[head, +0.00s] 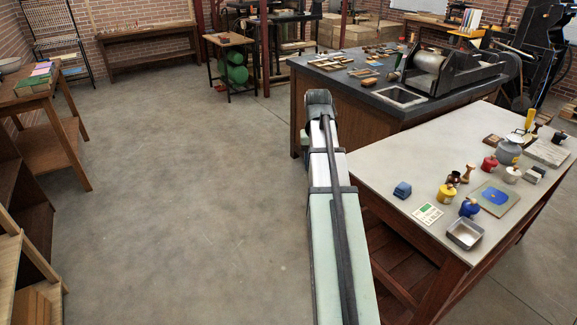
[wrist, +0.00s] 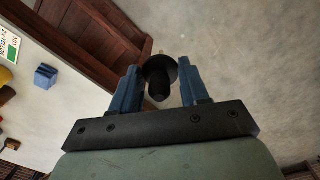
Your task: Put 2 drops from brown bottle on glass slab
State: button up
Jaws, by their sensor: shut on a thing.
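The head view shows my arm but hides the fingers and the bottle. A flat greenish slab with a blue patch, probably the glass slab (head: 514,190), lies on the light-topped table at right, apart from my gripper.
The light-topped table (head: 400,160) also bears a blue block (head: 402,189), a printed card (head: 428,214), yellow (head: 446,193), blue (head: 469,208) and red (head: 489,164) pots and a metal tray (head: 465,233). A dark-topped bench (head: 345,82) stands behind. The floor at left is clear.

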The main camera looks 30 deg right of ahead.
jog(key=s+d+m, duration=0.2)
jog(key=s+d, duration=0.6)
jog(key=d, duration=0.5)
jog(key=s+d+r+m, duration=0.1)
jog(key=s+d+m, duration=0.1)
jog(key=s+d, duration=0.85)
jog(key=s+d+m, duration=0.3)
jog(key=s+d, duration=0.2)
jog(key=d, duration=1.1)
jog(key=w+d+r+n, duration=0.1)
jog(key=d+n, duration=0.3)
jog(key=d, duration=0.6)
jog(key=shift+d+r, duration=0.2)
jog(key=shift+r, duration=0.05)
jog(key=shift+w+f, duration=0.1)
notch_tip(320, 180, down, 10)
jog(key=shift+r, duration=0.25)
jog(key=shift+r, duration=0.1)
